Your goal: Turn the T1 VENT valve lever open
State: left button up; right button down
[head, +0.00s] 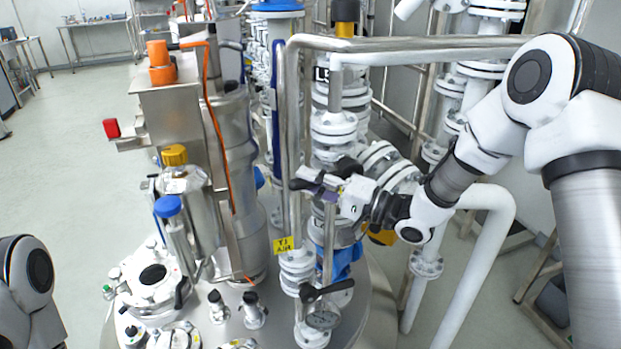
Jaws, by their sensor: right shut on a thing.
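My right gripper (312,184) is at the middle of the head view, in front of the upright steel pipes. It is shut on a small dark part, mostly hidden by the fingers; I cannot tell for sure whether this is the valve lever. Below it a yellow tag (283,244) starts with "T1"; its second line is too small to read surely. Under the tag, a black lever (326,289) sits on a flanged valve and points to the right, apart from the gripper. Only part of my left arm shows at the lower left; its gripper is out of view.
A steel vessel column (236,160) with an orange cable stands left of the pipes. A horizontal pipe (430,50) runs above my right gripper. White flanged pipes (487,197) stand at the right. Glass ports and small black-capped fittings (252,310) cover the vessel top. Open floor is at the left.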

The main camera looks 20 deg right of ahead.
jog(key=shift+f+n+g+h+p, duration=0.4)
jog(key=shift+f+n+p, duration=0.1)
jog(key=shift+n+p, duration=0.3)
pick_arm(q)
notch_tip(320, 180, up, 7)
jog(key=p, duration=0.6)
jog(key=f+b, duration=0.1)
jog(key=b, duration=0.1)
jog(key=d+f+b, duration=0.1)
jog(key=f+b, duration=0.3)
jog(key=shift+d+f, duration=0.15)
jog(key=shift+d, duration=0.15)
pick_arm(e)
jog(key=d+f+n+g+h, duration=0.3)
jog(key=d+f+n+h, duration=0.4)
jog(key=h, duration=0.4)
jog(key=shift+d+f+n, duration=0.35)
jog(key=shift+d+n, duration=0.05)
jog(key=shift+d, duration=0.4)
jog(key=shift+h, duration=0.3)
